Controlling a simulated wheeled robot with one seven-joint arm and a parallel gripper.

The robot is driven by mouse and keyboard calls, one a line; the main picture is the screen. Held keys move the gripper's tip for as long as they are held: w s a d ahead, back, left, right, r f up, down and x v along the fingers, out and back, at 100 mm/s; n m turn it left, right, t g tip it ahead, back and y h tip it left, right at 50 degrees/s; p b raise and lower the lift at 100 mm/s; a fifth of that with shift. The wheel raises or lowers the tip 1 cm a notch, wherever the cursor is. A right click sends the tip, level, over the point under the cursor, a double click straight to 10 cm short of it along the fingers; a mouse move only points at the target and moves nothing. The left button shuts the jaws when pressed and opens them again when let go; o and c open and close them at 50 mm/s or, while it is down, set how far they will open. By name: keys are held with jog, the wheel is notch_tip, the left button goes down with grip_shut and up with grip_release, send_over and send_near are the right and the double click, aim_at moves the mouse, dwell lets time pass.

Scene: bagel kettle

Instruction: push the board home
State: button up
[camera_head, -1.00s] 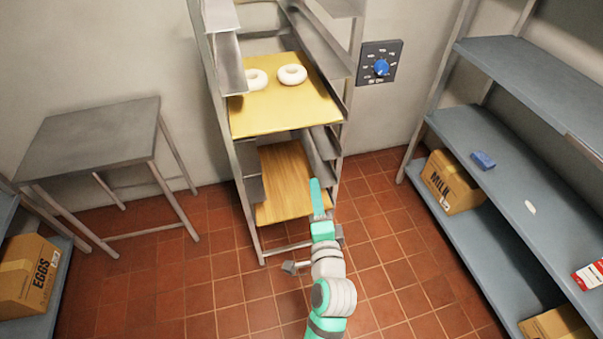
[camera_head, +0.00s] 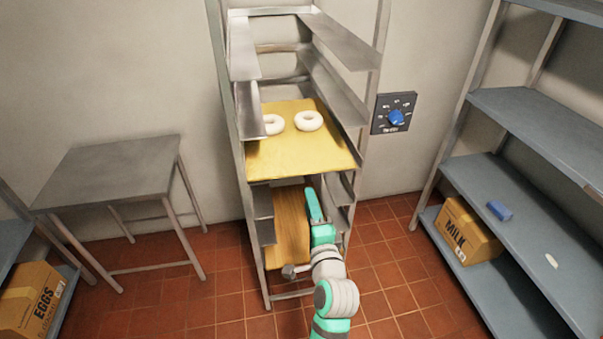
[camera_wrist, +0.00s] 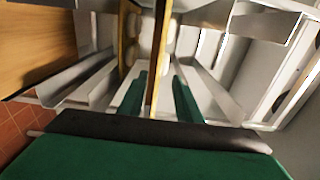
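A yellow board (camera_head: 300,158) carrying two white bagels, one on the left (camera_head: 272,124) and one on the right (camera_head: 308,120), lies on a level of the metal rack (camera_head: 240,100). A brown wooden board (camera_head: 289,225) lies on a lower level. My gripper (camera_head: 313,200) is at the rack's front, just below the yellow board's front edge in the head view. In the wrist view, my two green fingers (camera_wrist: 160,95) stand apart, with a thin board edge (camera_wrist: 156,75) showing between them. I cannot tell whether they touch it.
A blue dial (camera_head: 396,117) is on the wall right of the rack. Grey shelves (camera_head: 500,195) with a milk box (camera_head: 466,232) stand at the right. A bare metal table (camera_head: 110,172) stands at the left, with an eggs box (camera_head: 30,297) nearby. Rack posts flank my gripper.

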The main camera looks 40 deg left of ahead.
aim_at(303, 174)
jog(key=shift+x, duration=6.5)
grip_shut()
jog(key=shift+d, duration=0.1)
